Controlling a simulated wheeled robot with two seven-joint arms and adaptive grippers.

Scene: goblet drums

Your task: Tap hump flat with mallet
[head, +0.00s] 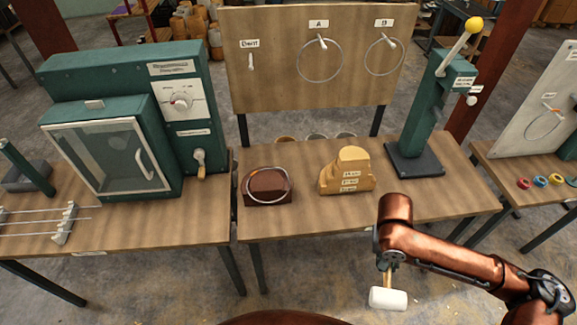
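My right gripper (388,262) is in the head view at the lower right, in front of the middle table. It appears shut on the handle of a mallet (388,299), whose white head hangs below it. A metal ring (251,192) rests on a dark red-brown block (277,192) on the middle table, left of and beyond the mallet. A small orange mark shows near the ring's far side. The hump itself is too small to make out. My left gripper is not in view.
A stepped wooden block (345,172) stands right of the dark block. A green lever press (424,120) stands at the table's right end. A pegboard (270,60) behind holds two rings. A green glass-fronted cabinet (112,158) stands left. The table front (310,222) is clear.

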